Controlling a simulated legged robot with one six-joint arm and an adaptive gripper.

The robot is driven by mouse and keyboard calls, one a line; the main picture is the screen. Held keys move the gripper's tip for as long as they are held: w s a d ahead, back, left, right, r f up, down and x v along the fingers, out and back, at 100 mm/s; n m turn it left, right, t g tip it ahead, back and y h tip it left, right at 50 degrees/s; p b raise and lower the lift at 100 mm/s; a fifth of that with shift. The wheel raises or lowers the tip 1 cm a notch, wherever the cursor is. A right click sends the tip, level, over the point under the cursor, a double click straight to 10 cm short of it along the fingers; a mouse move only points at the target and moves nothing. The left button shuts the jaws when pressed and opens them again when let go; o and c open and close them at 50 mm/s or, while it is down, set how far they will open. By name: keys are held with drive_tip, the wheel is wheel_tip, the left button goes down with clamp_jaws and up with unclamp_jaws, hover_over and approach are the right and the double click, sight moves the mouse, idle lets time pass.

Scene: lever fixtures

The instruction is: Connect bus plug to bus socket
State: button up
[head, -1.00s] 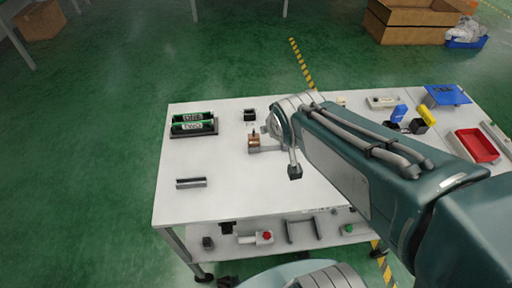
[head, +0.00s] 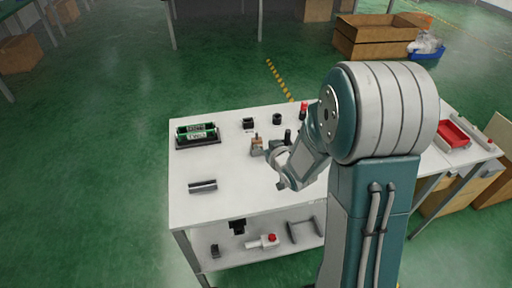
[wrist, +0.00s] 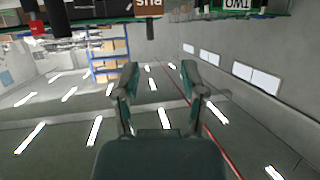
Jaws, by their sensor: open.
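A brown block (head: 256,140) stands at a grey fixture on the table, just left of my forearm. In the wrist view a brown block with inverted lettering that seems to read BUS (wrist: 148,5) is cut by the top edge. I cannot tell whether it is plug or socket, and its mate is not identifiable. My gripper (wrist: 160,72) is open, with nothing between its fingers. In the head view its fingertips cannot be made out beside the fixture.
A black tray with green labelled modules (head: 197,134) stands at the back left of the table (head: 220,207). A grey bar (head: 203,186) lies in front. Black parts (head: 248,123) stand behind. A red bin (head: 453,134) is right. The front left is clear.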

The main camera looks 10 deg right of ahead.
sight(257, 136)
drive_tip(key=x, duration=0.9)
drive_tip(key=shift+d+f, duration=0.1)
drive_tip(key=shift+d, duration=0.25)
drive_tip(key=shift+w+d+f, duration=0.1)
drive_tip(key=shift+w+f, duration=0.05)
drive_tip(key=shift+w, duration=0.15)
drive_tip(key=shift+w+d, duration=0.1)
drive_tip(key=shift+d, duration=0.2)
drive_tip(key=shift+a, duration=0.1)
clamp_jaws()
drive_tip(key=shift+a, duration=0.2)
